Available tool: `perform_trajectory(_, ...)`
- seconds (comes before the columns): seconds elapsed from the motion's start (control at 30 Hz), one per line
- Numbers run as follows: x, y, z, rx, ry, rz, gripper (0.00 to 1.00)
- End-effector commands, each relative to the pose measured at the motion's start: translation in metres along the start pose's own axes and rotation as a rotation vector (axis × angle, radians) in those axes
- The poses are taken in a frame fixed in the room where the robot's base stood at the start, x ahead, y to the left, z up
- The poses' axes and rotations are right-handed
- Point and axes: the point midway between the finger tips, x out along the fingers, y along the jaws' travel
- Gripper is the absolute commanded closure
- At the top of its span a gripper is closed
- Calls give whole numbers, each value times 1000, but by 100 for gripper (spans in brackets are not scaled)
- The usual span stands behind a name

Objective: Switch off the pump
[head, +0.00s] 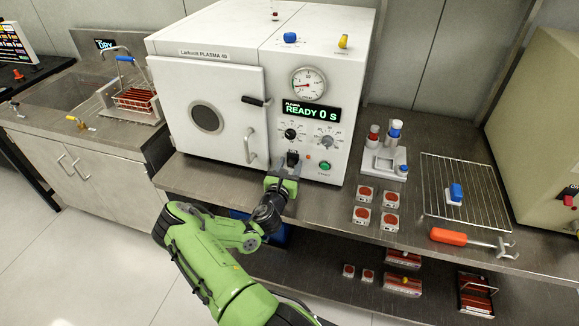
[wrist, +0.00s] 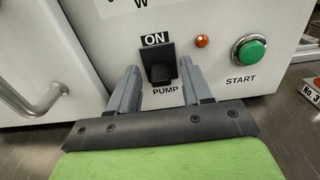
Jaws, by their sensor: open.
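The plasma cleaner (head: 262,85) is a white box on the steel bench, with its door shut and a display reading "READY 0 S". Its black pump switch (wrist: 161,72) is at the lower front, with "ON" above it and "PUMP" below; it also shows in the head view (head: 292,158). My gripper (wrist: 158,82) is open and empty, with one finger on each side of the switch. I cannot tell whether a finger touches it. In the head view my gripper (head: 287,174) is at the lower front of the panel.
A green START button (wrist: 249,51) and an orange lamp (wrist: 202,41) are right of the switch. A door handle (wrist: 45,102) sticks out at left. Several small boxes (head: 363,193), a wire rack (head: 435,170) and an orange-handled tool (head: 455,237) lie on the bench at right.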

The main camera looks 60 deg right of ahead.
Motion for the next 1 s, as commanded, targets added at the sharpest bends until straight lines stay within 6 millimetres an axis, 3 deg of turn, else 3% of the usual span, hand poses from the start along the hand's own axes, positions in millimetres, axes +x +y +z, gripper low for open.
perform_trajectory(0.23,1,0,0,0,1,-1,53)
perform_trajectory(0.53,1,0,0,0,1,-1,99)
perform_trajectory(0.77,1,-1,-5,-2,-20,-3,100)
perform_trajectory(1.0,2,-1,-15,-4,-149,-4,100)
